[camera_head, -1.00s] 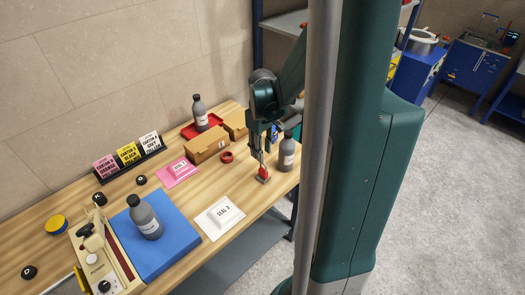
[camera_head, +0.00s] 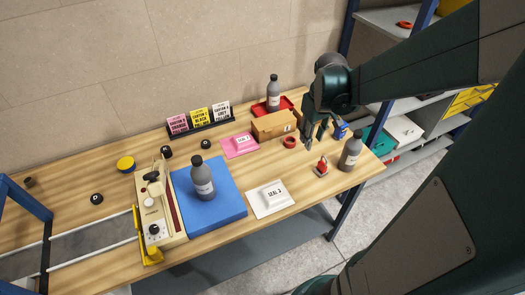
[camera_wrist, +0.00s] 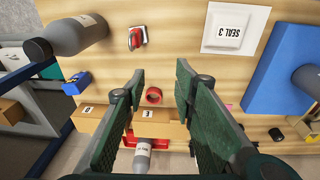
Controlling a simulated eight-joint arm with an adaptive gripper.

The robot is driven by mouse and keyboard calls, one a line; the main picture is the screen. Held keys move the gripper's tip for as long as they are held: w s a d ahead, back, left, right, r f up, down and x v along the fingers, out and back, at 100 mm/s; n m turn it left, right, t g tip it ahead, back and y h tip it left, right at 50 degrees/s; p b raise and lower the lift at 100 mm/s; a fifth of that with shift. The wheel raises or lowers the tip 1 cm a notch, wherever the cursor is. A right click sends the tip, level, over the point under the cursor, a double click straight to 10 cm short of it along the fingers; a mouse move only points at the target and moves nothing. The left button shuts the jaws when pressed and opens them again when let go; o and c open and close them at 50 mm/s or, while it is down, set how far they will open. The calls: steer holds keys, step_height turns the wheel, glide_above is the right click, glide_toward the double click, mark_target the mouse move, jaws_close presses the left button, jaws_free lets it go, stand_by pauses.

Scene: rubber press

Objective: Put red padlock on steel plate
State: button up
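The red padlock (camera_head: 322,164) stands on a small grey plate, which looks like the steel plate (camera_head: 318,173), near the right front of the bench. The padlock (camera_wrist: 135,39) and the plate edge (camera_wrist: 144,31) also show in the wrist view, at the top left. They look touching; the exact seating is too small to tell. My gripper (camera_head: 316,138) is above the bench, behind and apart from the padlock.
A grey bottle (camera_head: 351,150) stands right of the padlock. A red tape ring (camera_head: 290,142) and a cardboard box (camera_head: 273,125) lie behind. A white SEAL 3 pad (camera_head: 270,198) and a blue mat (camera_head: 231,204) lie left. Bare wood separates pad and padlock.

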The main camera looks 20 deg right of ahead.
steer(key=s+a+r+t, duration=0.2)
steer(key=a+r, duration=0.2)
steer(key=a, duration=0.4)
steer(key=s+a+r+t, duration=0.2)
steer(key=s+a+r, duration=0.1)
steer(key=a, duration=0.5)
steer(key=s+a+r+t, duration=0.2)
steer(key=s+a+r, duration=0.1)
steer(key=a+r, duration=0.2)
steer(key=a, duration=0.2)
steer(key=shift+s+a+y, duration=0.25)
steer(key=shift+a+y, duration=0.05)
steer(key=shift+a, duration=0.1)
